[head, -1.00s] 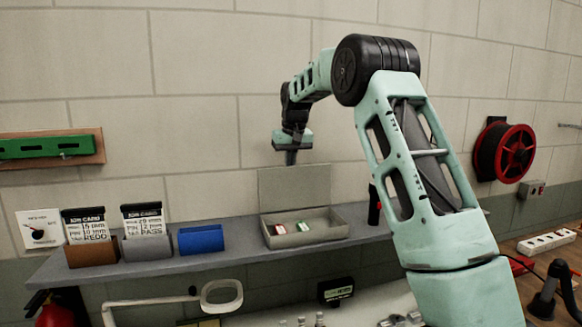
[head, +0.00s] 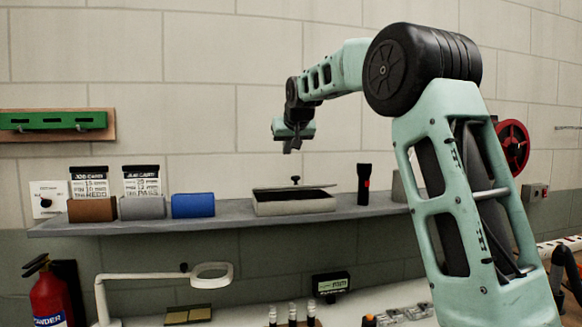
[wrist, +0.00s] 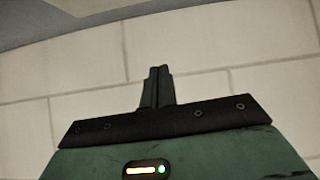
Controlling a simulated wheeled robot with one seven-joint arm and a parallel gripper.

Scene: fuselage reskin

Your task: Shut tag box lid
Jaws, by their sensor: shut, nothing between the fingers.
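The tag box (head: 296,208) is a grey, shallow box on the wall shelf. Its lid (head: 320,187) lies low over the box with a black knob on top (head: 295,180). A dark band shows between the lid's edge and the box's front wall, so the lid does not look flush. The tags inside are hidden. My gripper (head: 291,149) is shut and empty, pointing down above the lid and apart from it. In the wrist view its closed fingers (wrist: 157,86) show against the wall; the box is not in that view.
On the shelf (head: 240,217), brown, grey and blue holders (head: 193,205) with two cards stand left of the box. A black flashlight (head: 363,184) stands close to its right. A lamp (head: 210,275) and a fire extinguisher (head: 50,295) are below.

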